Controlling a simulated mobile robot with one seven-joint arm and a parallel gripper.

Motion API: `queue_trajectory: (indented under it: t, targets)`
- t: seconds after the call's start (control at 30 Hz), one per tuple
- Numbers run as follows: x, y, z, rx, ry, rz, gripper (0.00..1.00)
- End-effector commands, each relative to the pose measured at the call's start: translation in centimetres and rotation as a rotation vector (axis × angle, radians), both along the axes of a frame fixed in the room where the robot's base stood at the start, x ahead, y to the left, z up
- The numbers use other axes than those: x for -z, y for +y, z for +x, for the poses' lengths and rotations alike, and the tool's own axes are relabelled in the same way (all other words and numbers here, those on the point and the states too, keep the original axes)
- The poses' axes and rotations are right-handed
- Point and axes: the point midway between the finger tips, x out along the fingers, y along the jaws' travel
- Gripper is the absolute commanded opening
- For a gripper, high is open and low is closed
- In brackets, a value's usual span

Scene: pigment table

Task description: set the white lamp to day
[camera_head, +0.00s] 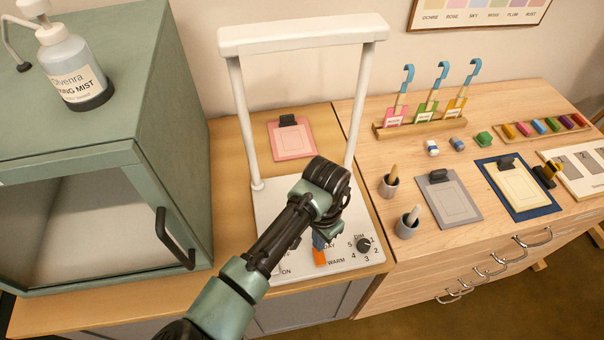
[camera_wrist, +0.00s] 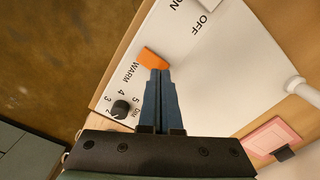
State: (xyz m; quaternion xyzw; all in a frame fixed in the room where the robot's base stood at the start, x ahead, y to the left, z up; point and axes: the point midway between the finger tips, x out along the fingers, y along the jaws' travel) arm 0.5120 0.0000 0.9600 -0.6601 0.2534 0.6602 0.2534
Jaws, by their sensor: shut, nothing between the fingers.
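The white lamp (camera_head: 262,205) stands on the left table, with a flat base, two posts and a bar across the top. Its base carries printed ON, DAY, WARM and DIM labels. An orange switch piece (camera_head: 320,257) sits beside the WARM label; it also shows in the wrist view (camera_wrist: 150,59). The DAY label is partly covered by my gripper in the head view. My gripper (camera_head: 318,240) is shut and empty, its blue fingertips (camera_wrist: 159,74) pointing down at the orange piece. They look right against it, but I cannot tell whether they touch.
A dark DIM knob (camera_head: 363,245) is close to the right of my gripper. The lamp's posts rise behind my arm. A green cabinet (camera_head: 160,120) stands on the left. A pink clipboard (camera_head: 291,141) lies behind the base. Grey pots (camera_head: 407,226) stand to the right.

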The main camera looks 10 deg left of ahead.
Motion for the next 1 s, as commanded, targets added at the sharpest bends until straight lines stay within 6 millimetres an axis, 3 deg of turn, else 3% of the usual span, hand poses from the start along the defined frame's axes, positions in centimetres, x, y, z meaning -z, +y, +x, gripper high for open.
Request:
queue_trajectory:
  t: [1.0]
  targets:
    - [1.5, 0.0, 0.0, 0.0, 0.0, 0.0, 0.0]
